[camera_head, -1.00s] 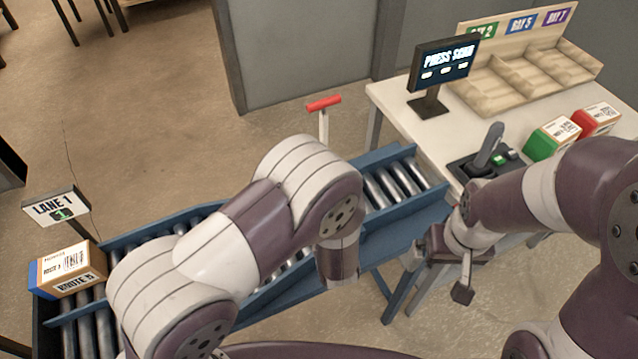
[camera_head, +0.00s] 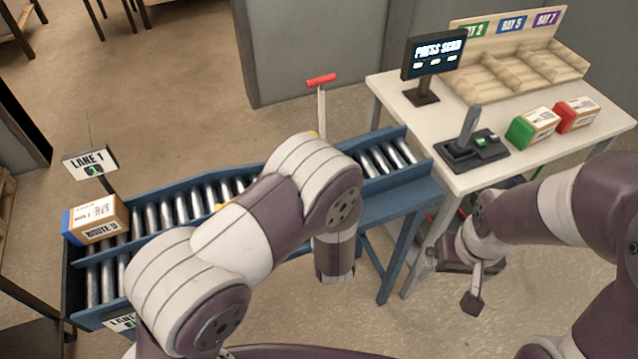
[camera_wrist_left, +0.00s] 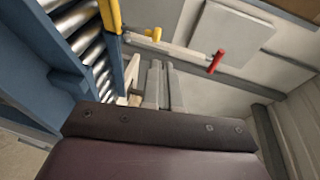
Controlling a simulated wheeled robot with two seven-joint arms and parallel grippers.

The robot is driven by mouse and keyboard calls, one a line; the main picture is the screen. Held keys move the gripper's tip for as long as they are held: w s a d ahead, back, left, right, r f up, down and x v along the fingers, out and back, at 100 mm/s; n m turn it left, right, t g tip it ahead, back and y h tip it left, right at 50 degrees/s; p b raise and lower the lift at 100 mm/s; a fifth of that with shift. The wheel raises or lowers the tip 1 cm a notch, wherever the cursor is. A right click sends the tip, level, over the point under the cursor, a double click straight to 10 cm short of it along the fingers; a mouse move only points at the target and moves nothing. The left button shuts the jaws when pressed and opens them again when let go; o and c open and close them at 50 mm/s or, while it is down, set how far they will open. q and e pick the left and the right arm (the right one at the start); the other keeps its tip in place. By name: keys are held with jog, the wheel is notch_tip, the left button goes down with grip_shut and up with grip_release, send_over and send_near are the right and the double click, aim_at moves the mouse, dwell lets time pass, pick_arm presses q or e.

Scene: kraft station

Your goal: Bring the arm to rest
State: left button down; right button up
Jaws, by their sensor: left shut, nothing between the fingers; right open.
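My left arm crosses the middle of the head view over the conveyor, with its end hanging down in front of the conveyor; its fingers are hidden there. In the left wrist view my left gripper (camera_wrist_left: 162,88) shows with its two fingers close together and nothing held. My right gripper (camera_head: 472,285) hangs low at the right, in front of the white table's near leg. It is open and empty, and apart from the table.
A roller conveyor (camera_head: 390,190) carries a box (camera_head: 97,217) at its left end. A red-handled lever (camera_head: 321,82) stands behind it. The white table (camera_head: 520,165) holds a screen (camera_head: 433,52), a joystick panel (camera_head: 472,150), sorting bays (camera_head: 515,75), a green box (camera_head: 531,127) and a red box (camera_head: 576,114).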

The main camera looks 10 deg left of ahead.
pick_arm(q)
jog(key=shift+s+d+r, duration=0.1)
jog(key=shift+s, duration=0.05)
jog(key=s+d+f+n+g+h, duration=0.45)
jog(key=s+f+n+g, duration=0.25)
jog(key=s+f+g, duration=0.25)
jog(key=s+a+r+n+g, duration=0.4)
jog(key=s+a+r+g, duration=0.25)
jog(key=s+a, duration=0.2)
jog(key=a+r+n+t, duration=0.1)
jog(key=a+r+n, duration=0.2)
jog(key=a+r, duration=0.3)
jog(key=shift+s+a+r+t, duration=0.3)
jog(key=shift+s+a+r, duration=0.15)
jog(key=shift+r, duration=0.15)
